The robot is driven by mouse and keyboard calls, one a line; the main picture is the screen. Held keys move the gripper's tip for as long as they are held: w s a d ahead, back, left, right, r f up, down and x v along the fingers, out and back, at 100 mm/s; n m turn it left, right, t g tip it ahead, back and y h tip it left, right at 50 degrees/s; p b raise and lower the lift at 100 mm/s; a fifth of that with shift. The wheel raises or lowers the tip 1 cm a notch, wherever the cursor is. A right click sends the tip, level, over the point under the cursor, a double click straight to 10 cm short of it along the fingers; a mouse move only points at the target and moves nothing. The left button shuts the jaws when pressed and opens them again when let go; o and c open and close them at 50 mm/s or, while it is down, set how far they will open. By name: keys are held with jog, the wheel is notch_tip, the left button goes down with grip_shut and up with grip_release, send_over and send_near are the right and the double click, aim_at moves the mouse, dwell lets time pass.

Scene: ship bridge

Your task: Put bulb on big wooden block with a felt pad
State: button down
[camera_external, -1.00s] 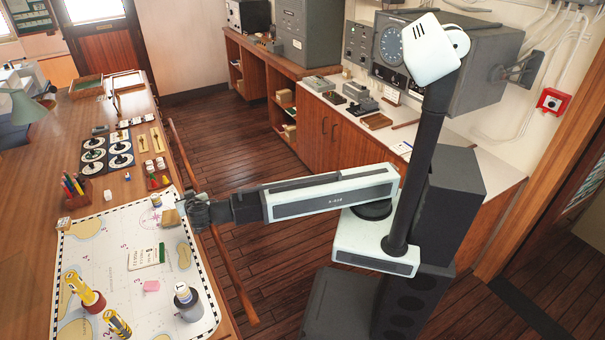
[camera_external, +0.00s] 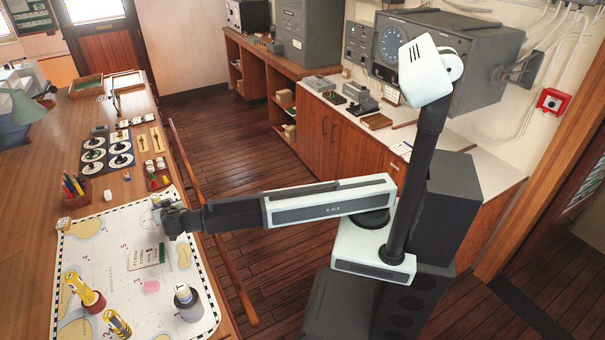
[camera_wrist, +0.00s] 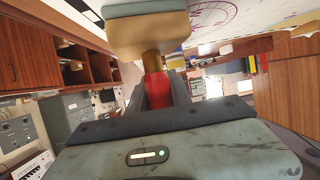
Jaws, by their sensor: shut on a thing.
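My gripper (camera_external: 170,215) is shut above the right side of the chart. In the wrist view my gripper (camera_wrist: 160,92) holds a red, rounded piece (camera_wrist: 160,98), the only bulb-like thing I can make out. A brass neck (camera_wrist: 152,62) runs from it to a wooden block (camera_wrist: 148,38) with a grey-green pad (camera_wrist: 150,11) on its far face. Neck and block touch or overlap in view; whether they are joined I cannot tell. Outside, a pale bit of the block (camera_external: 157,202) shows at my gripper's tip. The red piece is hidden there.
The chart (camera_external: 105,240) lies on the wooden table. A grey bottle (camera_external: 187,302), yellow cylinders (camera_external: 85,290) and a pink piece (camera_external: 151,286) stand or lie nearer the front. Round dials (camera_external: 107,153) and a pen holder (camera_external: 74,187) are behind. A wooden rail (camera_external: 208,225) runs along the table edge.

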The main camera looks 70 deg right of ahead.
jog(key=c, duration=1.2)
grip_release()
jog(key=shift+o, duration=0.2)
jog(key=shift+r, duration=0.2)
jog(key=p+v, duration=0.4)
jog(key=v, duration=0.8)
jog(key=shift+p, duration=0.3)
jog(key=shift+f, duration=0.1)
